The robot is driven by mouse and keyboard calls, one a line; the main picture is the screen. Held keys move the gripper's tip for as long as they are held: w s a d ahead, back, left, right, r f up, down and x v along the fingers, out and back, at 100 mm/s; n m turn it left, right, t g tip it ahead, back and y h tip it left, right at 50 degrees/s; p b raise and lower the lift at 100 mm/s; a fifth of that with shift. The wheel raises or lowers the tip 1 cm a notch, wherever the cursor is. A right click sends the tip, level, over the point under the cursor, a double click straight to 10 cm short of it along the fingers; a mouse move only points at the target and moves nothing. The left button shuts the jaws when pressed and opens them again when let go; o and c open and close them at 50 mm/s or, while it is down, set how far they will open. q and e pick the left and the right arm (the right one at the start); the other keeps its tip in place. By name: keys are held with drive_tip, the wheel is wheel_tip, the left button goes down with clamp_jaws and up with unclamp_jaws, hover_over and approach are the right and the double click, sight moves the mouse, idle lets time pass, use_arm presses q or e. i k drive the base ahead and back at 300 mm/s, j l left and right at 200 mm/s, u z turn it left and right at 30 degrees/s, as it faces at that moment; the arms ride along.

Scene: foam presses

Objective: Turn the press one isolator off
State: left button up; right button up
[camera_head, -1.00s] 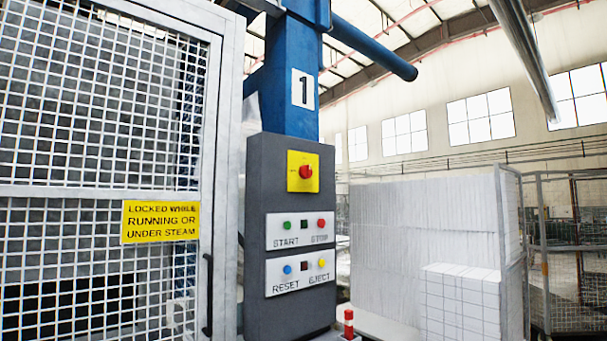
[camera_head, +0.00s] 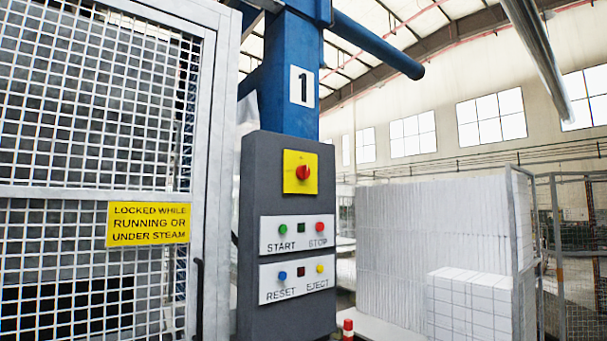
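The press one isolator is a red rotary knob (camera_head: 303,172) on a yellow square plate (camera_head: 290,185). It sits at the top of a dark grey control panel (camera_head: 262,220) on a blue column (camera_head: 290,60) marked with a black 1 on white. The plate's small lettering is too fine to read, so the switch position is unclear. Below it are a green START button (camera_head: 283,229), a red STOP button (camera_head: 320,226), a blue RESET button (camera_head: 282,275) and a yellow EJECT button (camera_head: 319,268). Neither of my grippers is in view.
A white mesh guard door (camera_head: 90,100) with a yellow warning sign (camera_head: 149,223) and a dark handle (camera_head: 198,300) stands left of the panel. White foam blocks (camera_head: 400,235) are stacked at the right by a wire cage (camera_head: 580,250). A red-and-white post (camera_head: 348,328) stands low beside the panel.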

sight(302, 172)
drive_tip(key=i+l+u, duration=0.25)
drive_tip(key=i+l, duration=0.15)
drive_tip(key=l, duration=0.3)
drive_tip(key=i+l+u, duration=0.15)
drive_tip(key=l, duration=0.2)
drive_tip(key=i+l+u, duration=0.1)
drive_tip(key=l, duration=0.25)
drive_tip(key=i+l+u, duration=0.15)
drive_tip(key=l, duration=0.25)
drive_tip(key=i, duration=0.1)
